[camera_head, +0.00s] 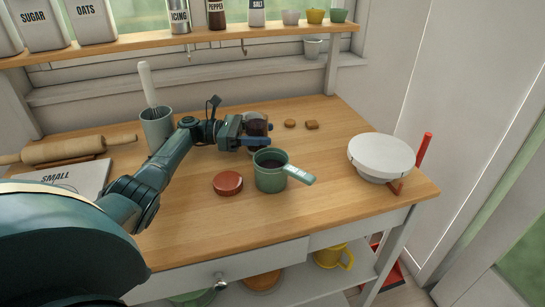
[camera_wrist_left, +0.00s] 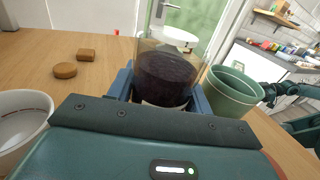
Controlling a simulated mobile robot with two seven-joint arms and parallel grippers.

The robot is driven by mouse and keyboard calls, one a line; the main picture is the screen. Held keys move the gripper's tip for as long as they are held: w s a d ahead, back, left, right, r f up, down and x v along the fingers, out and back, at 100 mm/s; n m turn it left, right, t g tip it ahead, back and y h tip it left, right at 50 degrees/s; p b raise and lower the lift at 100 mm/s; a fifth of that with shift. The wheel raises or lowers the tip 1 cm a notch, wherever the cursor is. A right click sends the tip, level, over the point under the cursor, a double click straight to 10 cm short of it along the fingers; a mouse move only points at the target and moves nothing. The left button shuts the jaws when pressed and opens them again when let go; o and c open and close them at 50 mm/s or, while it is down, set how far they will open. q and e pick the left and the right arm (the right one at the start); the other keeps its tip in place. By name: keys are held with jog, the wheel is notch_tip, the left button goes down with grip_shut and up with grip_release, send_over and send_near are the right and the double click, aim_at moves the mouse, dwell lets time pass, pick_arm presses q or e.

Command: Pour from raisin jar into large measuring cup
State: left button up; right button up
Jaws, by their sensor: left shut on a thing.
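My left gripper (camera_head: 257,141) is shut on the raisin jar (camera_head: 256,126), a clear jar with dark contents. In the left wrist view the jar (camera_wrist_left: 165,75) stands between the fingers, roughly upright, its dark contents reaching well up the glass. The green measuring cup (camera_head: 270,178) stands upright on the worktop, just in front and right of the jar, its pale-labelled handle pointing right. Its inside looks dark in the head view. It also shows in the left wrist view (camera_wrist_left: 232,92), right of the jar; its bottom is hidden there. My right gripper does not show clearly in either view.
A red-brown lid (camera_head: 227,183) lies left of the cup. Two small brown pieces (camera_head: 290,123) lie behind the jar. A utensil crock (camera_head: 157,128) stands at left. A white vessel (camera_wrist_left: 18,125) is close beside my left gripper.

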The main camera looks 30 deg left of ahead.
aim_at(262, 130)
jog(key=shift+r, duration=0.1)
pick_arm(q)
jog(key=shift+s+d+r+m+y+p, duration=0.3)
jog(key=shift+d+m+y+p, duration=0.1)
jog(key=shift+m+p, duration=0.5)
jog(key=shift+s+d+m+p, duration=0.15)
jog(key=shift+s+m+p, duration=0.05)
jog(key=shift+m+p, duration=0.1)
jog(key=shift+s+d+m+y+p, duration=0.15)
jog(key=shift+d+m+y+p, duration=0.15)
jog(key=shift+m+y, duration=0.15)
jog(key=shift+r+p, duration=0.8)
jog(key=r+p, duration=0.1)
jog(key=r+m+p, duration=0.1)
jog(key=r+p, duration=0.1)
jog(key=shift+s+d+r+m+y+p, duration=0.25)
jog(key=shift+s+d+r+p, duration=0.1)
jog(key=shift+s+r+p, duration=0.05)
jog(key=shift+s+d+m+y, duration=0.2)
jog(key=shift+d+m+y, duration=0.1)
jog(key=shift+m, duration=0.2)
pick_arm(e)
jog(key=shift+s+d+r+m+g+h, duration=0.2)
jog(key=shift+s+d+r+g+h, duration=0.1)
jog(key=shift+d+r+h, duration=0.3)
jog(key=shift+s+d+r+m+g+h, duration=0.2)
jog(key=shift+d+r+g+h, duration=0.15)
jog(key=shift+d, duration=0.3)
